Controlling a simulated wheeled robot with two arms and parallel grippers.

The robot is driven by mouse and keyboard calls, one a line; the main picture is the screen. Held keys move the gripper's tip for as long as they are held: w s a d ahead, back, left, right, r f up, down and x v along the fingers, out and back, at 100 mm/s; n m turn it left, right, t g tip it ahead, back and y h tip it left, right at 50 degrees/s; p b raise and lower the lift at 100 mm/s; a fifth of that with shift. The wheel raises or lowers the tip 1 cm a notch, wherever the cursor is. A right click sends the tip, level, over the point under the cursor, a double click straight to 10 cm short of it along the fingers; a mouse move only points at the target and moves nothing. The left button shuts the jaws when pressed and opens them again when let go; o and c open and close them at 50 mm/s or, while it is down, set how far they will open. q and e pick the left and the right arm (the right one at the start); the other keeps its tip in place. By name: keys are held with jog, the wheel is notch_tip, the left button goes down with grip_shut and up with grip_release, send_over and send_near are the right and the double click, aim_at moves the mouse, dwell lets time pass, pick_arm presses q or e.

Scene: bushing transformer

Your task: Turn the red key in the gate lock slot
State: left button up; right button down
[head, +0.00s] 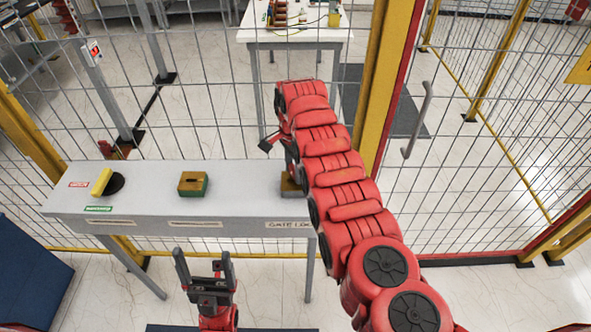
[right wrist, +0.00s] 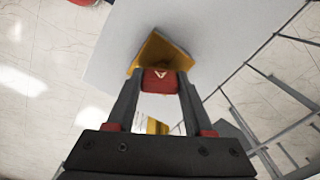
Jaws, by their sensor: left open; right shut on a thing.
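The red key (right wrist: 160,83) sits between the fingers of my right gripper (right wrist: 160,76) in the right wrist view. My right gripper is shut on it. The key's far end meets the yellow lock block (right wrist: 150,50); how deep it sits in the slot is hidden. In the head view the gate lock block (head: 290,187) shows at the right end of the grey table (head: 245,208), above the "GATE LOCK" label. My right arm hides most of it, and the key is hidden there. My left gripper (head: 204,256) is open and empty in front of the table.
A yellow-green block (head: 193,184) sits mid-table. A wire mesh fence (head: 225,100) stands behind, with a yellow post (head: 388,75) and a gate handle (head: 417,120) on the right.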

jog(key=shift+w+d, duration=0.1)
jog(key=shift+m+b, duration=0.5)
jog(key=shift+b, duration=0.05)
jog(key=shift+f+m+b, duration=0.1)
jog(key=shift+m+b, duration=1.15)
jog(key=shift+m, duration=0.45)
jog(key=shift+c, duration=1)
grip_release()
jog(key=shift+d, duration=0.1)
